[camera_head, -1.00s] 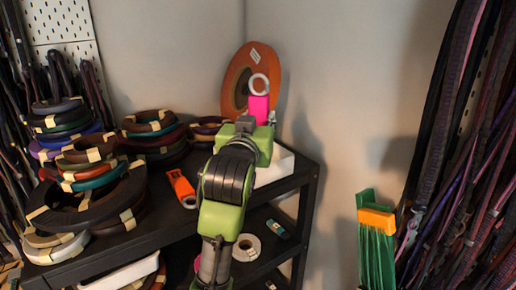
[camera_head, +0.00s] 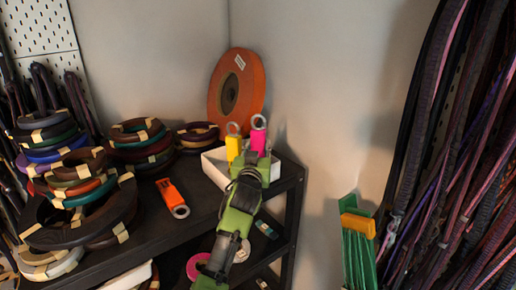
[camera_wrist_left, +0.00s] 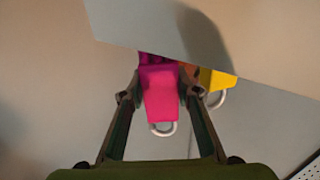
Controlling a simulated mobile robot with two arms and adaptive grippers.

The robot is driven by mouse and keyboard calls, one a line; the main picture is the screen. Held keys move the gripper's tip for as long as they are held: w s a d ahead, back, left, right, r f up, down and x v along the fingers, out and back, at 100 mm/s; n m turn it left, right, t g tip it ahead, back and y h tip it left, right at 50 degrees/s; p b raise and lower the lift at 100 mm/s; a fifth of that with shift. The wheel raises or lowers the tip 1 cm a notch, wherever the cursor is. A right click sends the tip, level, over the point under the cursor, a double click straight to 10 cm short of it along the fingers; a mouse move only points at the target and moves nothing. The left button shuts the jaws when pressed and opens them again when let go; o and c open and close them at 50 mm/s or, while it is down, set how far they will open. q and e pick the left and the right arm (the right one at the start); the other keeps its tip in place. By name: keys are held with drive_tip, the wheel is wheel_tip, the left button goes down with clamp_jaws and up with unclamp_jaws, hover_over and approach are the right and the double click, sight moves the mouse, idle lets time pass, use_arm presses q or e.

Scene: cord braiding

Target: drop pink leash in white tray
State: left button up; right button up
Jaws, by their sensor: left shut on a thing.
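The pink leash (camera_head: 258,137) has a grey ring at its top and stands upright. My left gripper (camera_head: 257,160) is shut on it. The white tray (camera_head: 214,167) sits at the corner of the black shelf, partly hidden behind my gripper and arm. The leash is at the tray's right part; whether its bottom touches the tray cannot be told. In the left wrist view the pink leash (camera_wrist_left: 160,95) is between the two fingers of my left gripper (camera_wrist_left: 160,88). My right gripper is not in view.
A yellow leash (camera_head: 233,147) stands in the tray, just left of the pink one. An orange leash (camera_head: 172,196) lies on the black shelf (camera_head: 150,240). Several coiled rolls (camera_head: 85,190) fill its left side. An orange disc (camera_head: 237,88) leans on the wall behind the tray.

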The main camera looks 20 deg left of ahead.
use_arm(q)
drive_tip(key=shift+f, duration=0.65)
drive_tip(key=shift+s, duration=0.1)
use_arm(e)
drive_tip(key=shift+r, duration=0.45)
use_arm(q)
drive_tip(key=shift+f, duration=0.1)
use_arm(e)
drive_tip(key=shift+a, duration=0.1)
use_arm(q)
drive_tip(key=shift+f+b, duration=0.5)
drive_tip(key=shift+f, duration=0.05)
drive_tip(key=o, duration=1.2)
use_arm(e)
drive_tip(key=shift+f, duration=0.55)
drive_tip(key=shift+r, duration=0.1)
